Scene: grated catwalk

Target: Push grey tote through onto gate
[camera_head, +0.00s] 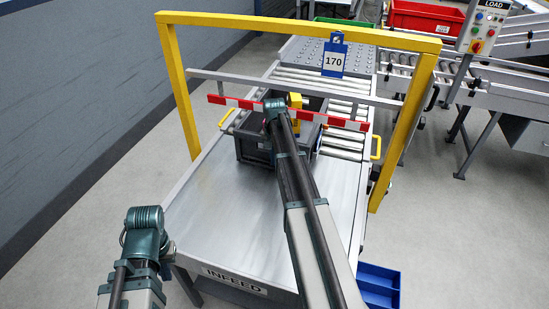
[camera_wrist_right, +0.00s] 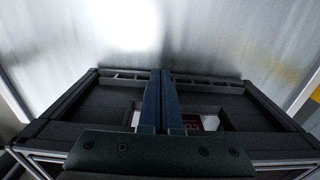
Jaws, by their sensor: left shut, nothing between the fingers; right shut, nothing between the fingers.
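The dark grey tote (camera_head: 247,151) stands on the metal infeed table (camera_head: 215,205), close to the rollers and under the yellow gate frame (camera_head: 310,27). Its far part lies beyond the red-and-white bar (camera_head: 235,102). My right arm reaches over the table to the tote; its gripper is hidden in the head view. In the right wrist view my right gripper (camera_wrist_right: 162,80) is shut and empty, with its fingers over the tote (camera_wrist_right: 85,103); contact cannot be told. My left arm is low at the left, its fingers out of sight.
A blue sign marked 170 (camera_head: 334,56) hangs from the gate. Rollers (camera_head: 345,127) continue beyond the table. Yellow handles (camera_head: 376,147) stick out at the sides. A blue bin (camera_head: 379,283) is at the front right. A control panel (camera_head: 487,22) and red crate (camera_head: 425,17) are farther right.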

